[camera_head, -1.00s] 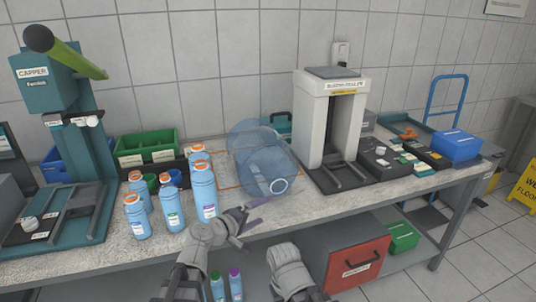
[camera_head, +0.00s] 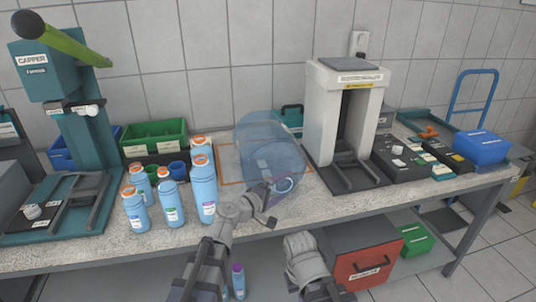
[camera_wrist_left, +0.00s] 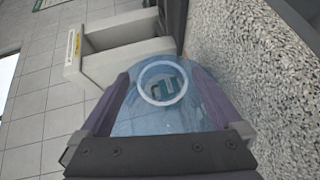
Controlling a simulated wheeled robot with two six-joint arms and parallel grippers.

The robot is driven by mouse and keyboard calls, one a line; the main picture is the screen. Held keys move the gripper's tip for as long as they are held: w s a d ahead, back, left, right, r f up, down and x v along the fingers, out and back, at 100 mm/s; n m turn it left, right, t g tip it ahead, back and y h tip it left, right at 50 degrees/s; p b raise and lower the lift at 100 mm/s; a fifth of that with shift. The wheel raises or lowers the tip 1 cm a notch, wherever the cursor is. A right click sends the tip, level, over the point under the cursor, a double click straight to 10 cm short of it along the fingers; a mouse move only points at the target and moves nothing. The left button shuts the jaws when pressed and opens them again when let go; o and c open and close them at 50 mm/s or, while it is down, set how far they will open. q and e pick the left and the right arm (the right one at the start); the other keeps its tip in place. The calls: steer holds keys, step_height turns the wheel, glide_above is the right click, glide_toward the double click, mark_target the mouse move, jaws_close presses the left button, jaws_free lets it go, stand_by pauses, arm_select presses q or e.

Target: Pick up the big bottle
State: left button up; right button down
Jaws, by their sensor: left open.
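The big bottle (camera_head: 262,142) is a large see-through blue jug. It lies on its side on the bench (camera_head: 330,207), with its white ringed mouth toward me. My left gripper (camera_head: 273,190) is open at the mouth end. In the left wrist view, the two purple fingers of the left gripper (camera_wrist_left: 161,80) stand apart on either side of the bottle's mouth ring (camera_wrist_left: 162,83). Whether they touch the bottle I cannot tell. Part of my right arm shows low in the head view; its fingers do not show.
The green capper (camera_head: 80,130) is at far left.

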arm_select(q)
steer(key=b+x, duration=0.1)
steer(key=x, duration=0.4)
steer(key=shift+w+f, duration=0.15)
steer(key=shift+a, duration=0.1)
jaws_close()
stand_by(0.6)
